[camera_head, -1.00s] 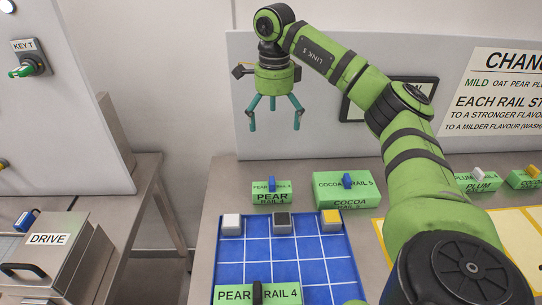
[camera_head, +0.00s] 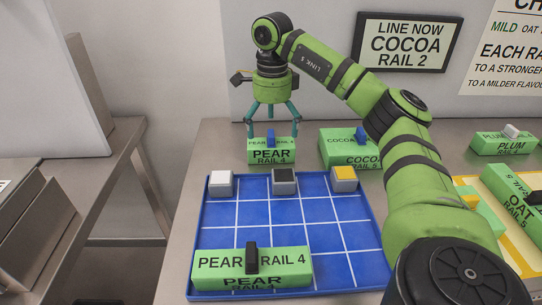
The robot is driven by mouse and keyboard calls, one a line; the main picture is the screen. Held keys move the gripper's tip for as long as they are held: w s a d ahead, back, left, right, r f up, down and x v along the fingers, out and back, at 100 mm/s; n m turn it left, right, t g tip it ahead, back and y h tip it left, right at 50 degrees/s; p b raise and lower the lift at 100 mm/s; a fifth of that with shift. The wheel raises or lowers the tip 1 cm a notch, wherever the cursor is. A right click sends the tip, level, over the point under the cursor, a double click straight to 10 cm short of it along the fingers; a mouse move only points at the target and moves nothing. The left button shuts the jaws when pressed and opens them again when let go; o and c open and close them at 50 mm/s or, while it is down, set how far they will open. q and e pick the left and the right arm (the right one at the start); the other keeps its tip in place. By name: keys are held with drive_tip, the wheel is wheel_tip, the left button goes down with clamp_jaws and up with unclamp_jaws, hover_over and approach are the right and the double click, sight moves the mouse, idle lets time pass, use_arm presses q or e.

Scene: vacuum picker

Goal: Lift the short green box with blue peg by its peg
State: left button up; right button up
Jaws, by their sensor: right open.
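The short green box (camera_head: 271,156) marked PEAR RAIL 4 stands on the steel table behind the blue tray. Its blue peg (camera_head: 270,138) sticks up from its top. My right gripper (camera_head: 272,128) points down with its teal fingers spread open and empty. Its outer fingertips appear on either side of the blue peg, near the height of the box top. I cannot tell whether any finger touches the box or how they line up in depth. My left gripper is not in view.
A larger green COCOA box (camera_head: 351,150), also with a blue peg, stands close on the right. The blue gridded tray (camera_head: 220,226) holds three small blocks along its back and a black-pegged PEAR box (camera_head: 232,263). A PLUM box (camera_head: 503,146) stands at right.

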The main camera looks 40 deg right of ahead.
sight(271, 144)
wheel_tip(271, 144, down, 7)
drive_tip(key=shift+w+r+p, duration=0.15)
drive_tip(key=shift+p, duration=0.3)
drive_tip(key=c, duration=1.3)
